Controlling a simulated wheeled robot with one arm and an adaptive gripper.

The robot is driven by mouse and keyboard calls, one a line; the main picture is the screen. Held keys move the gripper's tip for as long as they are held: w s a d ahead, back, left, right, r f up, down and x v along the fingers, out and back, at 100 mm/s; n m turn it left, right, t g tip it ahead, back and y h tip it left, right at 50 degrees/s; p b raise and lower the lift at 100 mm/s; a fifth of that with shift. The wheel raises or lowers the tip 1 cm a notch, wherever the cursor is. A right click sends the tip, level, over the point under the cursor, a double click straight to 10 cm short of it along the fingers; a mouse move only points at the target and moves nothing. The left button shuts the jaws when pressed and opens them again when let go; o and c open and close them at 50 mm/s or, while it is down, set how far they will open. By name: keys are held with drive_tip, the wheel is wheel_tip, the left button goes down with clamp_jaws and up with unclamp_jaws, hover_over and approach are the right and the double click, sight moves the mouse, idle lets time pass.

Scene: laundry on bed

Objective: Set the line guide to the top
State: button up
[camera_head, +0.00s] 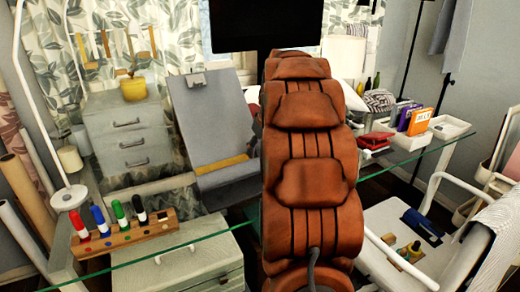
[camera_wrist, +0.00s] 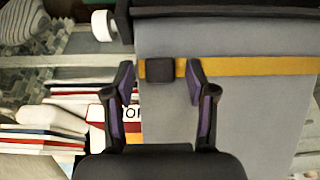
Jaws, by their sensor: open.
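A grey upright board (camera_head: 212,115) with a clip (camera_head: 196,80) at its top leans back left of centre in the head view. The line guide, a yellow strip (camera_head: 222,165), crosses the board near its lower end. In the wrist view the yellow strip (camera_wrist: 250,67) runs across the grey board (camera_wrist: 240,115), with a black block (camera_wrist: 160,70) on it. My gripper (camera_wrist: 160,74) is open, with one finger on each side of the block. A narrow gap shows between the block and each finger. The gripper is hidden in the head view.
A marker rack (camera_head: 125,237) stands on the glass shelf at the left front. A drawer cabinet (camera_head: 128,140) is behind it. Boxes (camera_head: 412,121) and a white tray (camera_head: 450,127) are at the right. Stacked books (camera_wrist: 45,140) lie at the left in the wrist view.

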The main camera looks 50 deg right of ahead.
drive_tip(key=shift+c, duration=0.2)
clamp_jaws()
idle(0.3)
